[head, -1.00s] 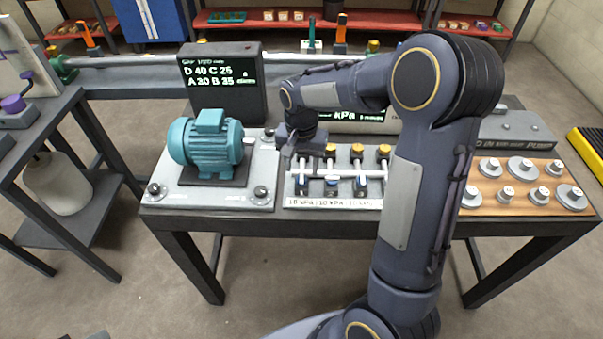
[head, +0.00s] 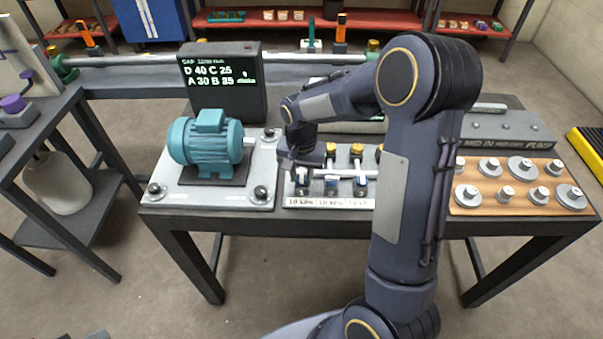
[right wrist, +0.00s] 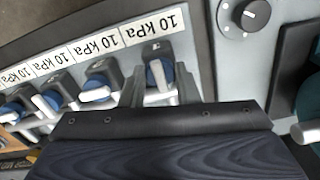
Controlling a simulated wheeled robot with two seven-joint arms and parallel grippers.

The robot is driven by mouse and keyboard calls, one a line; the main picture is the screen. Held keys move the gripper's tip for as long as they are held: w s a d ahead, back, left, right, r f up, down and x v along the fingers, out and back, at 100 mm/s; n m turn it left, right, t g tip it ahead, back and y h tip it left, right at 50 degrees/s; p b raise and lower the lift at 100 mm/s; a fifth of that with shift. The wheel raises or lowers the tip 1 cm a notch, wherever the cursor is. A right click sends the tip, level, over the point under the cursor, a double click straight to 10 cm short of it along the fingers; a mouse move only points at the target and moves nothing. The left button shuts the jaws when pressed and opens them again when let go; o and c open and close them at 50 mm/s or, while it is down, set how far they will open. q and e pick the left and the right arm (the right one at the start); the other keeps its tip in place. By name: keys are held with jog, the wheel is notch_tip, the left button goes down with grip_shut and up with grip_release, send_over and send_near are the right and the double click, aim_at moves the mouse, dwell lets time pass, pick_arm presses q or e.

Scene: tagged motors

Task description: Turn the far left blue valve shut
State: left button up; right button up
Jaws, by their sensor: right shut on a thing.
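A row of blue valves with pale lever handles stands along the front of the valve panel, above labels reading 10 kPa. The leftmost blue valve (head: 302,181) is partly hidden under my right gripper (head: 301,168). In the right wrist view, where the row runs the other way, this valve (right wrist: 155,74) is the rightmost one. My right gripper (right wrist: 160,95) is shut on its handle, and the fingers hide most of the lever. The neighbouring blue valves (head: 331,184) (right wrist: 101,88) are clear of the gripper. My left gripper is out of view.
A teal motor (head: 206,143) stands on a grey plate just left of the valves. Yellow-topped valves (head: 357,150) stand behind the blue row. A dark display box (head: 222,85) is behind the motor. Metal weights (head: 495,193) sit on a wooden board at the right.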

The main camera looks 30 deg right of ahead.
jog(key=shift+n, duration=0.4)
jog(key=n, duration=0.8)
jog(key=shift+b, duration=0.35)
jog(key=n, duration=0.5)
jog(key=shift+d, duration=0.1)
jog(key=shift+n, duration=2)
jog(key=o, duration=1)
jog(key=shift+c, duration=0.2)
